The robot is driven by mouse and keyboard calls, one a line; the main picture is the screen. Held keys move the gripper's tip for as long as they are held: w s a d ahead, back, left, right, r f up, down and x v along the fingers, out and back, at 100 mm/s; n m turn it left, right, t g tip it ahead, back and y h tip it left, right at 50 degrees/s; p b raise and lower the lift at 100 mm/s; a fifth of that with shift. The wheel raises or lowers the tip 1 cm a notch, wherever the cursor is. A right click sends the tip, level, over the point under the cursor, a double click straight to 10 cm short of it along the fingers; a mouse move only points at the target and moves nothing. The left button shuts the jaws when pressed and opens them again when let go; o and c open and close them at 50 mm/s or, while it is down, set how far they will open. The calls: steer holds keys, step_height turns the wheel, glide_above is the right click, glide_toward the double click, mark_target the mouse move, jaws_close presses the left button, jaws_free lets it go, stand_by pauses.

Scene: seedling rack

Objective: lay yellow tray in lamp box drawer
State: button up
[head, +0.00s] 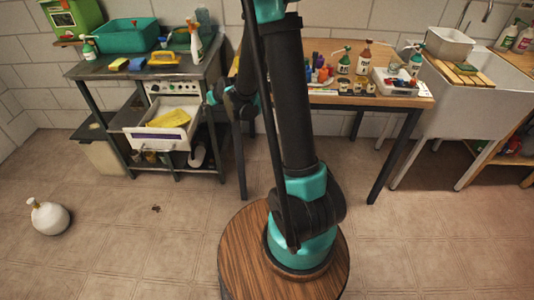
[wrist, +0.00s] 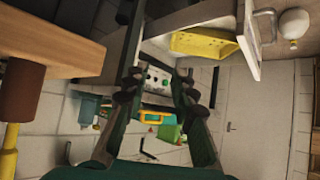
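The lamp box (head: 178,87) has a white front with knobs and stands under the bench top at the left. Its drawer (head: 150,133) is pulled out. The yellow tray (head: 170,118) lies inside the drawer, looking slightly tilted in the head view. In the wrist view the tray (wrist: 203,44) shows at the top, within the drawer walls (wrist: 249,38). My gripper (wrist: 157,88) is open, with nothing between its fingers. It is off to the right of the drawer and apart from the tray. In the head view my arm partly hides it.
A wooden table (head: 335,97) with bottles and pots stands right of the bench, its edge close to my gripper. A teal bin (head: 126,36), sponges and a spray bottle (head: 196,42) crowd the bench top. A white round flask (head: 48,217) stands on the floor.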

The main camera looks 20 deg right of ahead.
steer(key=s+d+m+g+h, duration=0.1)
steer(key=s+d, duration=0.3)
steer(key=s, duration=0.7)
steer(key=s+d+m+g+h, duration=0.1)
steer(key=s+d, duration=0.4)
steer(key=s, duration=0.7)
steer(key=s+d+f+m+g+h, duration=0.1)
steer(key=s+d, duration=0.4)
steer(key=s, duration=0.6)
steer(key=m+g, duration=0.1)
steer(key=g, duration=0.1)
steer(key=shift+s+g+h, duration=0.15)
steer(key=shift+g+h, duration=0.15)
